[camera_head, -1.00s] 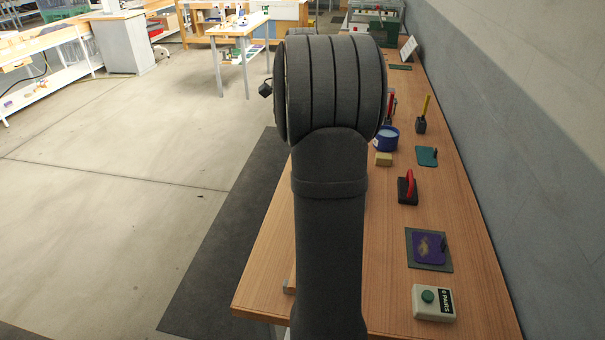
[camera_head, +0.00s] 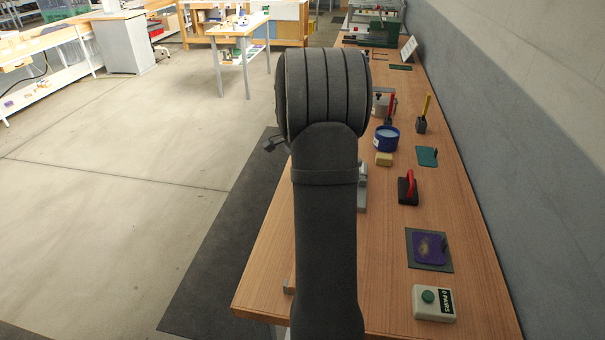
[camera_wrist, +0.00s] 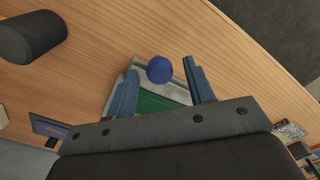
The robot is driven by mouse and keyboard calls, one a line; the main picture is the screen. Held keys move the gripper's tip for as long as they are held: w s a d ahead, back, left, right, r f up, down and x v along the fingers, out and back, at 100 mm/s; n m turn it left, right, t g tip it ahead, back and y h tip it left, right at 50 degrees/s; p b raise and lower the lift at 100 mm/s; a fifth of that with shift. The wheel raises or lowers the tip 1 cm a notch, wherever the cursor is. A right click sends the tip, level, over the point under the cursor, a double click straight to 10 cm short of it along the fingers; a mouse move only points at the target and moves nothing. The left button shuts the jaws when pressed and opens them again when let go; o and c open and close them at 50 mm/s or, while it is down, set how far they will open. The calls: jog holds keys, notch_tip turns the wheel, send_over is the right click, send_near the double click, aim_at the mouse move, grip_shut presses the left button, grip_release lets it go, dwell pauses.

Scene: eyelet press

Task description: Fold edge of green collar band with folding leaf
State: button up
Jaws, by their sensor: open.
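In the wrist view, my gripper (camera_wrist: 160,67) is open, with its two blue fingers on either side of a round blue knob (camera_wrist: 159,70). The knob is on a pale grey fixture (camera_wrist: 118,96), probably at the folding leaf. I cannot tell whether the fingers touch the knob. A flat green piece (camera_wrist: 155,103), likely the collar band, lies in the fixture between the fingers, partly hidden by the gripper body. In the head view, only a grey sliver of the fixture (camera_head: 362,190) shows beside my arm, and the gripper is hidden.
On the bench (camera_head: 385,245) stand a blue tub (camera_head: 386,138), a yellowish block (camera_head: 384,160), a red-handled black tool (camera_head: 408,188), a purple pad (camera_head: 430,246) on a dark plate and a box with a green button (camera_head: 433,303). The wall bounds the right side.

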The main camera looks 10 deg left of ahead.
grip_shut()
